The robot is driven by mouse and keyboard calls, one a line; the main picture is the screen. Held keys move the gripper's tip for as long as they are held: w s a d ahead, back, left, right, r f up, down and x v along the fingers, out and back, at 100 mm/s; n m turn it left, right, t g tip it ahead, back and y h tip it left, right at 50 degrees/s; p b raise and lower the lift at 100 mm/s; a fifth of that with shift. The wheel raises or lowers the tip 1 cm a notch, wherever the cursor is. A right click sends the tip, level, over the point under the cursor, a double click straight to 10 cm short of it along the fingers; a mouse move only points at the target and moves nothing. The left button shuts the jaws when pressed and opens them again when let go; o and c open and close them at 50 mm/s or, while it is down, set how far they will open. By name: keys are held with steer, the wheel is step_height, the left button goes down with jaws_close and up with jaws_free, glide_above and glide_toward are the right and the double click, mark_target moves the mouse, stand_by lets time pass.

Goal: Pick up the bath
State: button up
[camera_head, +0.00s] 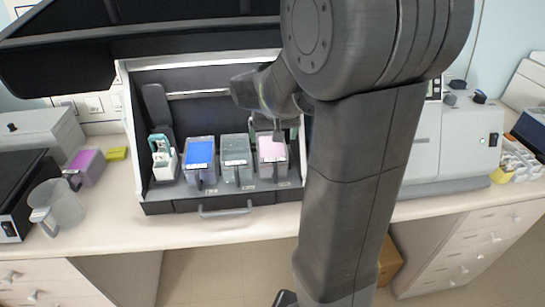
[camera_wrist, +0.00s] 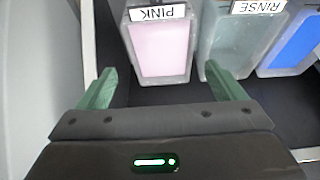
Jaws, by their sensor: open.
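The pink bath (camera_head: 272,152), labelled PINK in the wrist view (camera_wrist: 163,50), stands at the right of a row in the black station. The grey-green bath (camera_head: 236,154), labelled RINSE in the wrist view (camera_wrist: 228,45), stands beside it. The blue bath (camera_head: 200,155) is further left and also shows in the wrist view (camera_wrist: 294,45). My gripper (camera_wrist: 160,68) is open, its green fingers spread either side of the pink bath's near end in the wrist picture. No contact is visible. My arm hides part of the station's right side.
A teal-and-white rack (camera_head: 163,158) stands left of the blue bath. A jug (camera_head: 58,207), a purple container (camera_head: 86,167) and a yellow block (camera_head: 117,154) are on the left bench. A grey machine (camera_head: 455,140) stands right. The station's front handle (camera_head: 225,211) faces clear bench.

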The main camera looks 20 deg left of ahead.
steer(key=p+x, duration=0.1)
steer(key=x, duration=0.4)
steer(key=shift+s+a+p, duration=0.1)
steer(key=shift+p, duration=0.2)
steer(key=shift+f, duration=0.25)
steer(key=shift+f+b, duration=0.25)
steer(key=shift+b, duration=0.15)
stand_by(0.3)
steer(key=shift+r, duration=0.1)
steer(key=c, duration=1.8)
